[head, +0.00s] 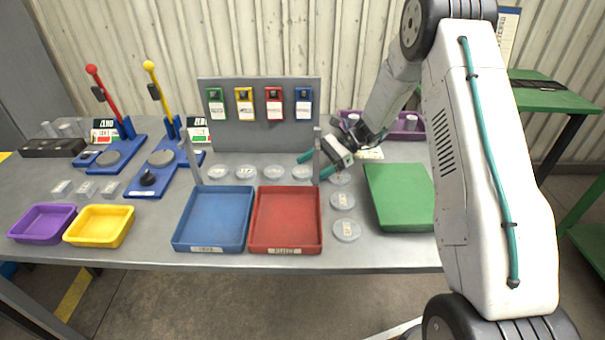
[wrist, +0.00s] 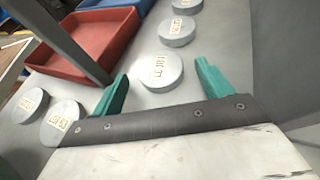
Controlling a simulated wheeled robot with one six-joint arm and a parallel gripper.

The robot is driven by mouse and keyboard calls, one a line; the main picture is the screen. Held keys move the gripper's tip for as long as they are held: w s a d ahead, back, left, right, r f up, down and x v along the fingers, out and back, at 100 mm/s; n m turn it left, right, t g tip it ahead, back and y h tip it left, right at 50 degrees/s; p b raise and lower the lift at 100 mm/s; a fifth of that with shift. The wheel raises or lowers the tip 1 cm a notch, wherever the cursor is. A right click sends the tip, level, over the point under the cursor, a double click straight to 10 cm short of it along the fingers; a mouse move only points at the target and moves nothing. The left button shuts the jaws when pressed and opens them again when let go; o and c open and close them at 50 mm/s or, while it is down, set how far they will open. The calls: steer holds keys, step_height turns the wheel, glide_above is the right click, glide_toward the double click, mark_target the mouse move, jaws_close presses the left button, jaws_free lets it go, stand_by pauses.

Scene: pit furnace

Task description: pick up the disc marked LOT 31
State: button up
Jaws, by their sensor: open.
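A round pale grey disc (wrist: 161,71) lies flat on the table in the wrist view, its label blurred but seeming to read LOT 31. It appears to be the farthest disc (head: 341,178) of the right-hand column in the head view, partly hidden by my gripper. My gripper (wrist: 162,69) is open and empty, its teal fingertips on either side of the disc in the picture. I cannot tell how high above it they are. In the head view my gripper (head: 317,166) is by the grey rack's right post.
Two more discs (head: 343,200) (head: 346,229) continue the column toward the front edge. Several discs (head: 246,172) lie before the grey rack (head: 262,135). A red tray (head: 286,247) and a blue tray (head: 180,238) stand left, a green block (head: 400,195) right.

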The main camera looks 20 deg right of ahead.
steer(key=shift+a, duration=0.3)
steer(key=c, duration=1.3)
